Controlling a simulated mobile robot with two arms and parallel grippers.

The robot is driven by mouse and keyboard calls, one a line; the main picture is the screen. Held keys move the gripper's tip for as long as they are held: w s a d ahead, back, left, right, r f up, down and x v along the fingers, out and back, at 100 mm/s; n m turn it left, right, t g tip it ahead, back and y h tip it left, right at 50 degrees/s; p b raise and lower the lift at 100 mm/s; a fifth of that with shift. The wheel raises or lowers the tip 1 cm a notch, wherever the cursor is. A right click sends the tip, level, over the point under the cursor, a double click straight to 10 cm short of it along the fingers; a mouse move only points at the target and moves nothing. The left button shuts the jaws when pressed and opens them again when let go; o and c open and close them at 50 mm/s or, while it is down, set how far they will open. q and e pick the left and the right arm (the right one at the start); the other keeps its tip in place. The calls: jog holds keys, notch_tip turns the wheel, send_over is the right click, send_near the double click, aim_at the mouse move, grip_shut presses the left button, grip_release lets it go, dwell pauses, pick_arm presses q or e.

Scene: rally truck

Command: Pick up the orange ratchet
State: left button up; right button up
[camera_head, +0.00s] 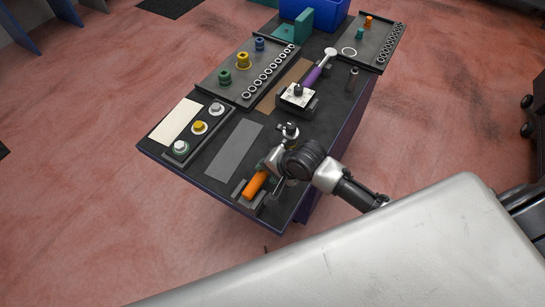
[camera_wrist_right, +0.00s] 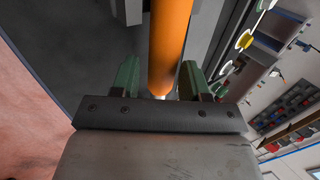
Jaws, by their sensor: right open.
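The orange ratchet (camera_head: 255,186) lies at the near end of the dark workbench top, across a small dark holder. In the right wrist view the orange handle (camera_wrist_right: 170,45) runs between the two green fingers of my open right gripper (camera_wrist_right: 160,82). A gap shows beside the left finger; the right finger is closer to the handle. I cannot tell whether it touches. My left gripper is not in view.
A purple-handled ratchet (camera_head: 317,74) lies on a block farther back. Trays with sockets, a socket tray (camera_head: 231,92) among them, stand along the bench. A grey mat (camera_head: 233,149) lies left of the gripper, and a blue bin (camera_head: 314,12) is at the back.

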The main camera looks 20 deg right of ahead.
jog(key=shift+p+x, duration=0.35)
jog(key=shift+x, duration=1.85)
jog(key=shift+a+r, duration=0.1)
jog(key=shift+c, duration=0.3)
jog(key=shift+r, duration=0.1)
grip_shut()
